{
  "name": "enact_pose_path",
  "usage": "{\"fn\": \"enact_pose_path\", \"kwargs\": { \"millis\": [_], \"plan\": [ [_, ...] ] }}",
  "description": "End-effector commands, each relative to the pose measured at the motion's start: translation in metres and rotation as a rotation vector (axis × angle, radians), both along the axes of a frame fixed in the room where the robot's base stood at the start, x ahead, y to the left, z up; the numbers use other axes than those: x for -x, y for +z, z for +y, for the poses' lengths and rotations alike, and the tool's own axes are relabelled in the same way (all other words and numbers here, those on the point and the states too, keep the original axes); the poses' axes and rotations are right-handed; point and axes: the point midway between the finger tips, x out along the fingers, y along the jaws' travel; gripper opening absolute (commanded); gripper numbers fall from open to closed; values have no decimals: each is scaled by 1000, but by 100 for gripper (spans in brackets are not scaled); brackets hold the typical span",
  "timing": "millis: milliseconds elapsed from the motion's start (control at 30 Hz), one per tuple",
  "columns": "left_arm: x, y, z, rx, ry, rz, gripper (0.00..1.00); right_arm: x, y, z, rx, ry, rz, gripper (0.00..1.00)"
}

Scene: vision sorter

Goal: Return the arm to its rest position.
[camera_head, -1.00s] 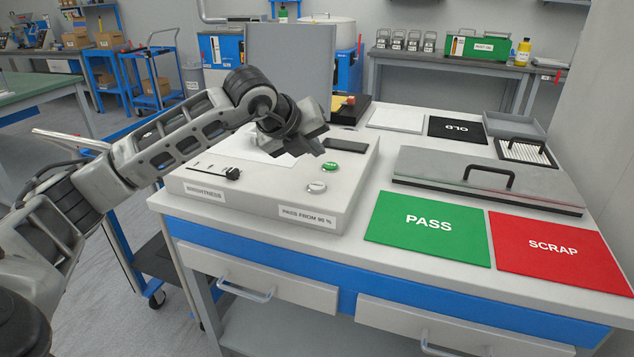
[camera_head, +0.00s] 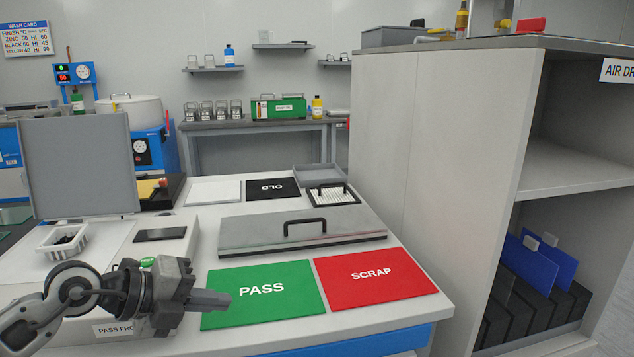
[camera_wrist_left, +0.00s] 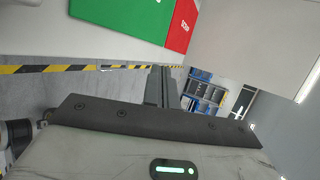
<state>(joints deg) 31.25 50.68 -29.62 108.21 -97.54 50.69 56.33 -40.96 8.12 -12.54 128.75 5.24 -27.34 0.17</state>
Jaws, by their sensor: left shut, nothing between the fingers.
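My left gripper (camera_head: 218,299) comes in from the lower left of the head view. It is shut and empty, with its fingers pointing right, over the near left corner of the green PASS mat (camera_head: 262,290). Its wrist hides part of the control box (camera_head: 100,329) and its buttons. In the left wrist view the closed fingers (camera_wrist_left: 162,85) point away past the bench edge toward the floor. The PASS mat (camera_wrist_left: 125,16) shows at the top there. My right gripper is in neither view.
The red SCRAP mat (camera_head: 374,279) lies right of the PASS mat. A tall cabinet (camera_head: 440,140) rises at the right.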

Motion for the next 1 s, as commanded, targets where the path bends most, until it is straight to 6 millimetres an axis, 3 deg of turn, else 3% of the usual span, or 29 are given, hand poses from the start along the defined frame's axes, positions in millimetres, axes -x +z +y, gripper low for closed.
{"fn": "enact_pose_path", "kwargs": {
  "millis": [33, 100, 167, 267, 367, 400, 500, 633, 800, 1000],
  "plan": [
    [21, -1, -36, 183, -53, 31, 0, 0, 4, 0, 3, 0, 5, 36],
    [44, 10, -72, 483, -59, 63, 0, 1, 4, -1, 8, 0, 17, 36],
    [55, 20, -84, 720, 7, 98, 0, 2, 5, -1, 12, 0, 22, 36],
    [63, 18, -77, 1058, 239, 193, 0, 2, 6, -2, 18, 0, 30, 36],
    [72, -18, -52, 1289, 583, 348, 0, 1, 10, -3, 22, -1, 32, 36],
    [81, -40, -42, 1345, 736, 427, 0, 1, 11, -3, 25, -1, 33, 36],
    [116, -98, -27, 1397, 1065, 637, 0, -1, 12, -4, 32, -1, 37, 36],
    [163, -147, -26, 1377, 1320, 858, 0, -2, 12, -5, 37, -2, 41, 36],
    [196, -172, -32, 1344, 1451, 1008, 0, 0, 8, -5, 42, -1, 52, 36],
    [200, -175, -33, 1338, 1463, 1027, 0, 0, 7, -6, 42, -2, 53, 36]
  ]
}}
